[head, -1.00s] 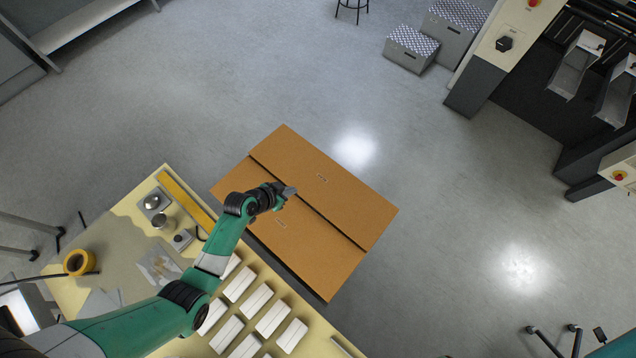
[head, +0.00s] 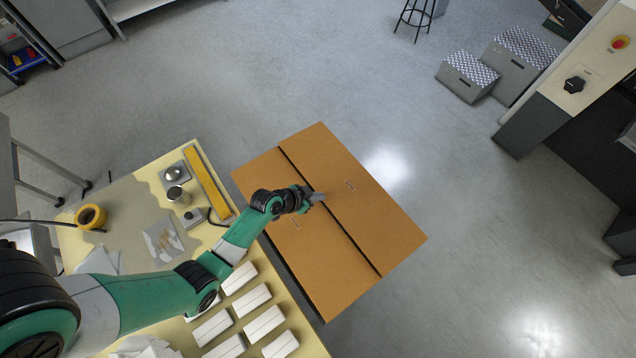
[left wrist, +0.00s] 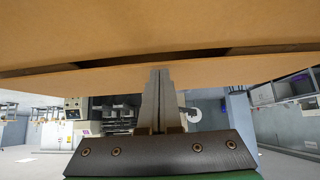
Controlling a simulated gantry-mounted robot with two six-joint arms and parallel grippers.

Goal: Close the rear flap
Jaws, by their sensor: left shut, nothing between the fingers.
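A brown cardboard box stands beside the table, with two top flaps in the head view. The far flap (head: 365,195) and the near flap (head: 305,250) both look about flat, with a narrow dark gap between them. My left gripper (head: 318,197) is shut and empty, its tips at the gap around mid-length. In the left wrist view, the shut fingers (left wrist: 160,75) reach the edge of a cardboard panel (left wrist: 90,82). A dark slit separates it from a larger cardboard surface (left wrist: 160,25). I cannot tell whether the tips touch the cardboard. My right gripper is out of view.
The table (head: 120,195) at the lower left holds several white packs (head: 252,301), a yellow bar (head: 207,182) and a tape roll (head: 91,216). Grey boxes (head: 468,77) and a stool (head: 413,20) stand at the back. The floor right of the box is clear.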

